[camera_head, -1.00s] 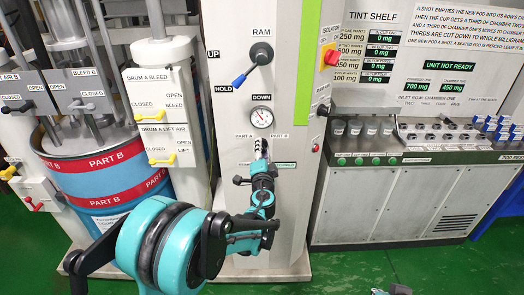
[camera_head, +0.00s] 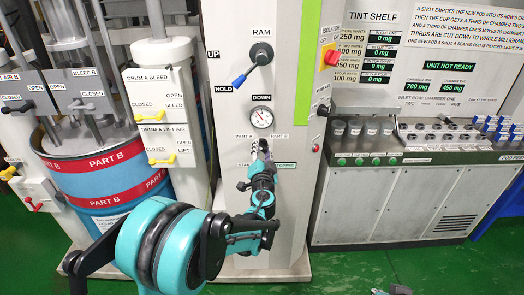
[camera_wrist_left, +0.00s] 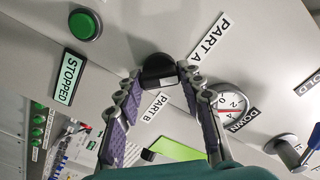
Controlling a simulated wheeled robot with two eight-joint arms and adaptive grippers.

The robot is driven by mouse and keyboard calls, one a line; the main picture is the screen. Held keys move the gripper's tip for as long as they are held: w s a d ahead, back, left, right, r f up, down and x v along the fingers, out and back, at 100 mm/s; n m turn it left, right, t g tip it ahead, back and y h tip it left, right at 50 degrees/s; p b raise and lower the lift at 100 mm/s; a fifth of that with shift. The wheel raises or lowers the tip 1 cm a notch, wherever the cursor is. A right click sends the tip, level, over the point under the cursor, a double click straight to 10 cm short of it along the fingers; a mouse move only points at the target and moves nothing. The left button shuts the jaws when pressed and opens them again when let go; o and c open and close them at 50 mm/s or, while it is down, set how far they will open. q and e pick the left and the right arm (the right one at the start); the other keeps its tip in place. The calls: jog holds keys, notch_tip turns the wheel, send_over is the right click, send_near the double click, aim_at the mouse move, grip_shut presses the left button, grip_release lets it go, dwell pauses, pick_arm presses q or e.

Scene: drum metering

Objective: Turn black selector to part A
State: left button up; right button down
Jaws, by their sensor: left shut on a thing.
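The black selector (camera_wrist_left: 157,68) sits on the pale machine panel between the fingertips of my left gripper (camera_wrist_left: 168,78) in the left wrist view. The fingers are closed on its sides. The PART A label (camera_wrist_left: 209,37) is at its upper right there and the PART B label (camera_wrist_left: 155,107) is below it. In the head view my left gripper (camera_head: 259,149) reaches up to the panel under the gauge, between the two labels. It mostly hides the selector, and I cannot tell which part the selector points to.
Just above is the pressure gauge (camera_head: 260,118), with the blue-tipped RAM lever (camera_head: 243,77) higher up. A green button (camera_wrist_left: 85,24) and a STOPPED sign (camera_wrist_left: 68,77) are close by. The Part B drum (camera_head: 100,175) stands left and the tint shelf bench (camera_head: 400,200) right.

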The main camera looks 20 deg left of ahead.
pick_arm(q)
jog(key=o, duration=1.2)
jog(key=shift+c, duration=0.2)
jog(key=shift+s, duration=0.1)
jog(key=v, duration=1.2)
